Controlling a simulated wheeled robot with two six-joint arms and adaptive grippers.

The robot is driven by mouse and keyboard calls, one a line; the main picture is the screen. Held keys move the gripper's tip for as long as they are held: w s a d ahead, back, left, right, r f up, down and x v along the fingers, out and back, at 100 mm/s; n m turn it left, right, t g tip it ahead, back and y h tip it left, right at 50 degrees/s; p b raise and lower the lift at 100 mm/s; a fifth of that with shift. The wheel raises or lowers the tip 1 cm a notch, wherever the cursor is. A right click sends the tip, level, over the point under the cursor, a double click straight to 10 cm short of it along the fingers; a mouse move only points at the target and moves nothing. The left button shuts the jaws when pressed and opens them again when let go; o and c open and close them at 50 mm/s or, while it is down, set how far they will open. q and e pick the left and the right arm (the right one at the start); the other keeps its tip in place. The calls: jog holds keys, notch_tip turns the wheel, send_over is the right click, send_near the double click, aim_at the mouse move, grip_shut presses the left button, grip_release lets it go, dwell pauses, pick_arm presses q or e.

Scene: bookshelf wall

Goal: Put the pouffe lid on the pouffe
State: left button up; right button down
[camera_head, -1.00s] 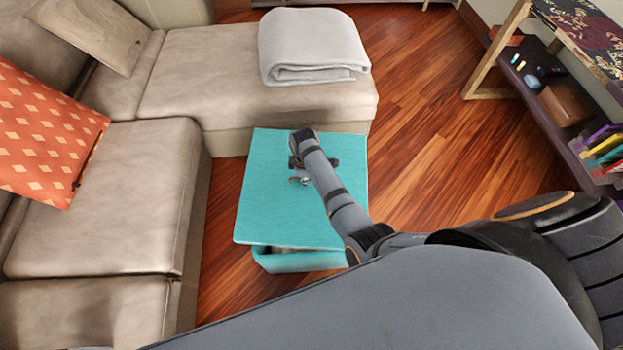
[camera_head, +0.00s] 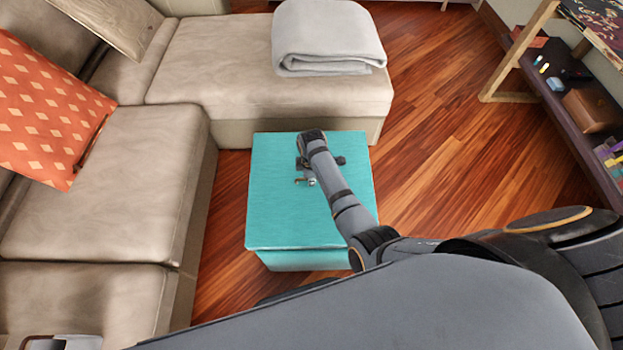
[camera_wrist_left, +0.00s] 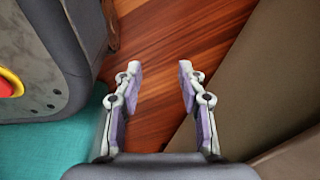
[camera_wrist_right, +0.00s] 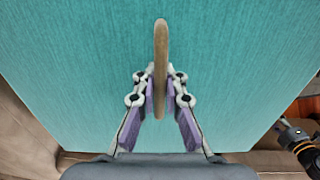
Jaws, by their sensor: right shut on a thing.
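The teal pouffe lid (camera_head: 280,210) is a flat square panel over the teal pouffe (camera_head: 305,261), whose front side shows below the lid's near edge. The lid looks roughly lined up with the pouffe; whether it is fully seated I cannot tell. My right gripper (camera_head: 306,181) is above the lid. In the right wrist view my right gripper (camera_wrist_right: 160,98) is shut on the lid's thin, tan upright handle (camera_wrist_right: 160,50). In the left wrist view my left gripper (camera_wrist_left: 158,75) is open and empty above the floor, beside a teal surface (camera_wrist_left: 40,150).
A beige sofa (camera_head: 100,190) stands left of and behind the pouffe, close to it. A folded grey blanket (camera_head: 330,45) lies on the sofa. A dark low shelf (camera_head: 560,105) stands at the far right. Wooden floor (camera_head: 440,150) is clear right of the pouffe.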

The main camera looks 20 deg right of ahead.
aim_at(312, 188)
notch_tip(312, 188, down, 4)
jog(key=b, duration=0.3)
jog(key=shift+r+b, duration=0.15)
jog(key=shift+b, duration=0.15)
jog(key=shift+w+f, duration=0.1)
jog(key=shift+f, duration=0.5)
pick_arm(q)
jog(key=w+r, duration=0.2)
jog(key=w, duration=0.5)
jog(key=shift+w+d+r, duration=0.25)
jog(key=shift+w+d, duration=0.05)
jog(key=shift+d, duration=0.15)
jog(key=shift+r, duration=0.25)
jog(key=shift+r+p, duration=0.35)
jog(key=shift+p, duration=0.1)
pick_arm(e)
jog(key=shift+s, duration=0.3)
pick_arm(q)
jog(key=shift+r, duration=0.1)
jog(key=shift+r+p, duration=0.35)
jog(key=shift+p, duration=0.1)
pick_arm(e)
jog(key=shift+f, duration=0.15)
pick_arm(q)
jog(key=shift+f+b, duration=0.45)
jog(key=shift+b, duration=0.05)
pick_arm(e)
jog(key=shift+f, duration=0.7)
